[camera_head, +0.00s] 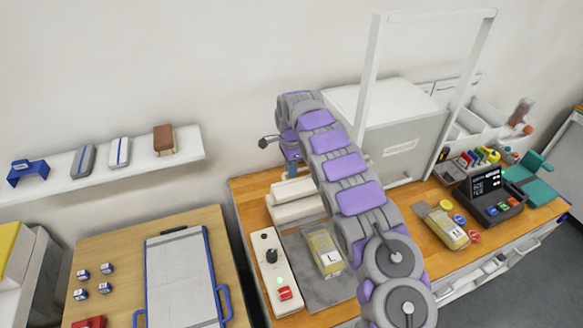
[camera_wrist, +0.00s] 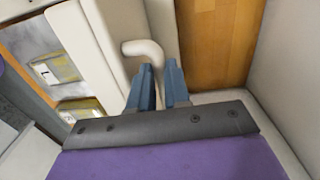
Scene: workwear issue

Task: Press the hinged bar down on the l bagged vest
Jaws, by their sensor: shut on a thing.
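The L bagged vest (camera_head: 324,250), a yellowish bag with a white label, lies on the grey plate of the sealer. It also shows at the left of the wrist view (camera_wrist: 60,68). The cream hinged bar (camera_head: 293,190) lies behind the bag in the head view, apart from it; its exact tilt is hard to tell. My gripper (camera_wrist: 158,88) is shut on the bar's bent cream handle (camera_wrist: 143,48), its blue-grey fingers on either side. In the head view my arm reaches over the sealer and hides part of it.
A control strip (camera_head: 270,262) with knobs and a red button stands left of the plate. Right of my arm lie another bagged vest (camera_head: 447,228), coloured discs and a dark display unit (camera_head: 488,193). A white box and frame (camera_head: 400,140) stand behind.

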